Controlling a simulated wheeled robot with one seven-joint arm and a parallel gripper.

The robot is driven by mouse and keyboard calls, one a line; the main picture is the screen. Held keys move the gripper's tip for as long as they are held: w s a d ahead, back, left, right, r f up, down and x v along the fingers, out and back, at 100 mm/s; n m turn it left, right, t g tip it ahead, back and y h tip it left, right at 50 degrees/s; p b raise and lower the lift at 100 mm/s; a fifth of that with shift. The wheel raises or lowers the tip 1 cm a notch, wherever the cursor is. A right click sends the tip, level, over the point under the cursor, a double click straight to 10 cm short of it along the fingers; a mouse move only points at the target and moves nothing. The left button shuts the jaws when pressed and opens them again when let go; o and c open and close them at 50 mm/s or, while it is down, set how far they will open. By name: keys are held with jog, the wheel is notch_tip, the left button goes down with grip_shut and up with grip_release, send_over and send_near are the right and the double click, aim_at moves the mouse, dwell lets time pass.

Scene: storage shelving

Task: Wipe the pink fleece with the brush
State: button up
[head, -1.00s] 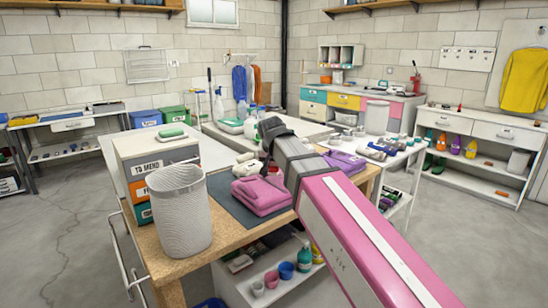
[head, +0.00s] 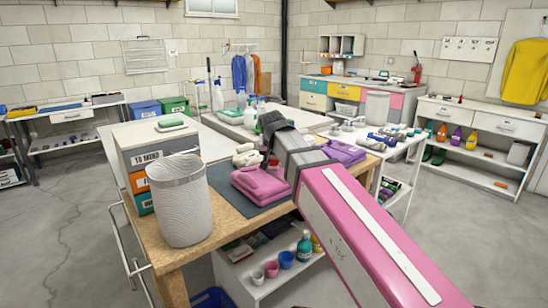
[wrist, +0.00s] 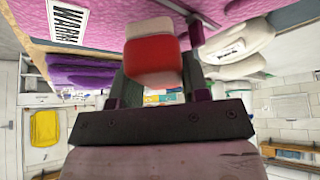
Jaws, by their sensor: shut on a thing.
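The pink fleece (head: 260,184) lies folded on a dark mat (head: 229,201) on the wooden-topped bench; its pink cloth (wrist: 115,22) fills the top of the wrist view. My gripper (head: 272,155) is just behind the fleece in the head view, its fingers mostly hidden by my arm. It is shut on the brush, whose red and pale body (wrist: 150,60) shows in the wrist view. A bit of red (head: 273,163) shows below the gripper in the head view. I cannot tell whether the brush touches the fleece.
A tall pale basket (head: 181,205) stands at the bench's left front, beside stacked labelled drawers (head: 150,155). White items (head: 246,156) lie behind the fleece. A folded purple cloth (head: 343,152) lies to the right. A lower shelf (head: 262,292) holds cups and bottles.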

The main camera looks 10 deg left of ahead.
jog(key=shift+w+d+r, duration=0.1)
jog(key=shift+w+d, duration=1)
jog(key=shift+w, duration=0.15)
jog(key=shift+w+d, duration=1.05)
jog(key=shift+w, duration=0.2)
jog(key=shift+s, duration=0.1)
jog(key=shift+s+a+r, duration=0.2)
jog(key=shift+s+a, duration=2.05)
jog(key=shift+s, duration=0.1)
jog(key=shift+w, duration=0.1)
jog(key=shift+w+d+r, duration=0.15)
jog(key=shift+w+d, duration=2.1)
jog(key=shift+w, duration=0.2)
jog(key=shift+s+a+r, duration=0.1)
jog(key=shift+s+a, duration=2.15)
jog(key=shift+s, duration=0.3)
